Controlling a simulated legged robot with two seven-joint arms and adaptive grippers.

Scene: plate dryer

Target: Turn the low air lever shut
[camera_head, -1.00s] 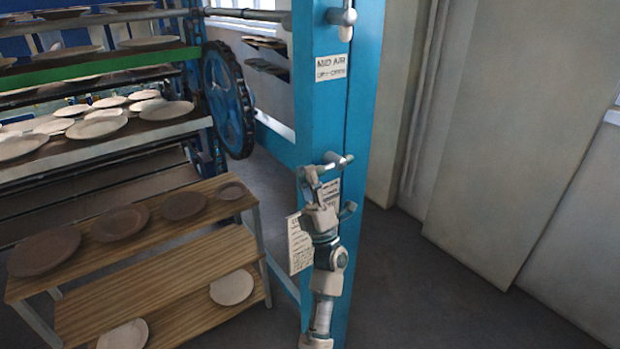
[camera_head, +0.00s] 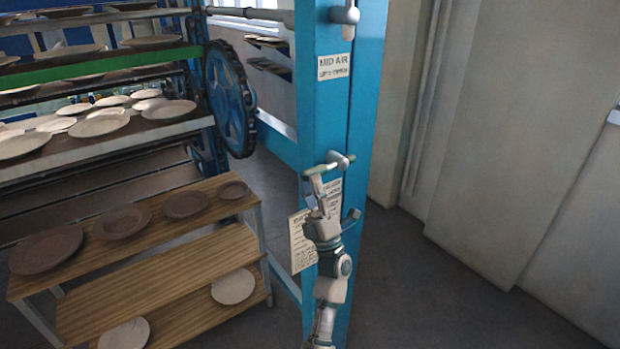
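The low air lever (camera_head: 341,160) is a grey metal fitting on the blue post, below the mid-air lever. A light bar reaches from it to the left and down; I cannot tell whether this is its handle or a fingertip. My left gripper (camera_head: 317,188) is just below and left of the lever, at the end of my arm rising from the bottom. Whether its fingers touch the lever, or are open or shut, is too small to tell. It partly covers the label (camera_head: 333,192) under the lever. My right gripper is not in view.
The blue post (camera_head: 333,110) carries the mid-air lever (camera_head: 345,14) and its sign (camera_head: 334,67). A paper notice (camera_head: 301,250) hangs left of my arm. A wooden rack (camera_head: 170,268) with plates and a blue wheel (camera_head: 229,98) stand left. Floor (camera_head: 430,290) on the right is clear.

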